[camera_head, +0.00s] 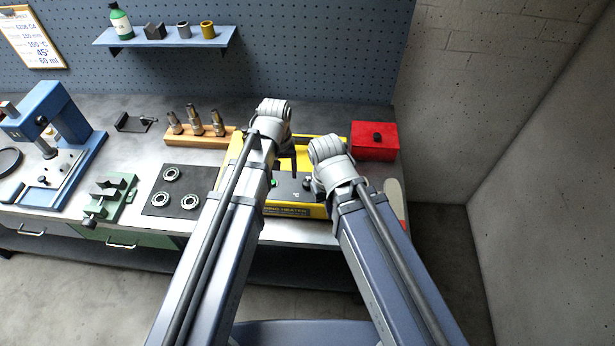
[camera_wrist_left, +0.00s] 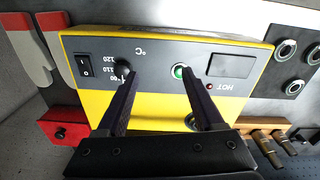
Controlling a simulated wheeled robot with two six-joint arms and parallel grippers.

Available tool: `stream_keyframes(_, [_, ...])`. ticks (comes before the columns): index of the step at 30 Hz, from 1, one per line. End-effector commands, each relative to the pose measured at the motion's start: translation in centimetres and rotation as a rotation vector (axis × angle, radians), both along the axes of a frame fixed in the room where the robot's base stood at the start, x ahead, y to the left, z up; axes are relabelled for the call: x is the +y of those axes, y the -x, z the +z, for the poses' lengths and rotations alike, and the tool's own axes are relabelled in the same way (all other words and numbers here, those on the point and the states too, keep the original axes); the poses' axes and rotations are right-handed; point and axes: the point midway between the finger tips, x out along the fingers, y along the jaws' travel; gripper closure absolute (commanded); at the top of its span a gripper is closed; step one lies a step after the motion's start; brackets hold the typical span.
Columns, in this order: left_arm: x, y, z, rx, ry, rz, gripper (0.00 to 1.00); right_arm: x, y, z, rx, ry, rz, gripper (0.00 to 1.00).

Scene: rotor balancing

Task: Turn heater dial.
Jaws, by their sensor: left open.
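The bearing heater is a yellow box (camera_head: 317,211) with a grey panel, standing near the right end of the bench; its yellow body (camera_wrist_left: 90,104) also shows in the left wrist view. Its small black dial (camera_wrist_left: 124,66) sits beside the °C scale marked 100, 110 and 120, seen upside down. My left gripper (camera_wrist_left: 158,75) is open over the panel, one fingertip overlapping the dial and the other beside the green button (camera_wrist_left: 180,72). I cannot tell whether the fingertip touches the dial. My right arm's wrist is beside the heater; its fingers are hidden.
A red box (camera_head: 372,148) stands right of the heater. A wooden block (camera_head: 200,141) with metal pieces and a dark mat (camera_head: 160,202) with bearings lie left. A black rocker switch (camera_wrist_left: 83,65) sits beside the dial. Gloves (camera_wrist_left: 30,47) lie at the bench's right end.

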Motion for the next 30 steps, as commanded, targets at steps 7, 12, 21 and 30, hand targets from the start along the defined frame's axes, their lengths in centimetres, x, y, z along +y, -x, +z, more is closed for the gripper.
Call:
stream_keyframes(7, [-5.9,-2.7,0.0,0.021,-0.003,0.031,0.31,0.0,0.0,0.0,0.0,0.0,0.0,1.0])
stream_keyframes(12, [-7.2,-2.9,0.0,0.028,-0.005,0.044,0.31,0.0,0.0,0.0,0.0,0.0,0.0,1.0])
stream_keyframes(21, [-7.2,-2.8,-0.9,0.027,-0.005,0.044,0.31,0.0,0.0,-0.9,0.0,0.0,0.002,1.0])
stream_keyframes(30, [-7.2,-2.8,-4.1,0.027,-0.005,0.043,0.31,0.0,0.0,-4.1,0.0,0.001,0.007,1.0])
